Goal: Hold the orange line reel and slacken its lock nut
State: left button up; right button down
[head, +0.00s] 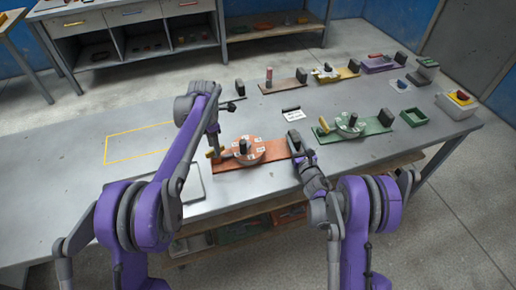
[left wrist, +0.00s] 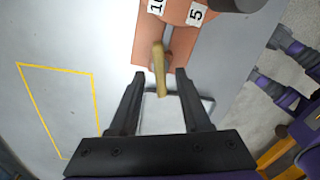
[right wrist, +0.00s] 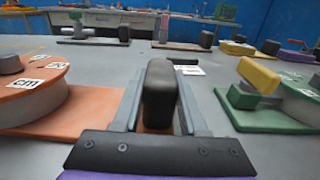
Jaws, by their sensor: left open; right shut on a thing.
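The orange line reel (head: 250,152) is a round disc with white number labels on an orange base plate (head: 225,167). It also shows at the left in the right wrist view (right wrist: 35,92). A brass-coloured lever, seemingly the lock nut (left wrist: 160,70), stands at the plate's left end. My left gripper (head: 213,143) is open above that end, its fingers apart on either side of the lever in the left wrist view. My right gripper (head: 298,150) is shut on the dark upright grip block (right wrist: 160,90) at the plate's right end.
A green reel on a green plate (head: 375,131) stands to the right, with a green tray (head: 414,117) beyond. A white label card (head: 293,115) lies behind. Purple, yellow and orange-brown fixtures line the back. A yellow outlined area (head: 140,143) at the left is bare.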

pick_arm(q)
notch_tip(320, 180, up, 11)
jog(key=shift+f, duration=0.2)
dwell(0.4)
pick_arm(e)
jog(key=shift+c, duration=1.8)
grip_release()
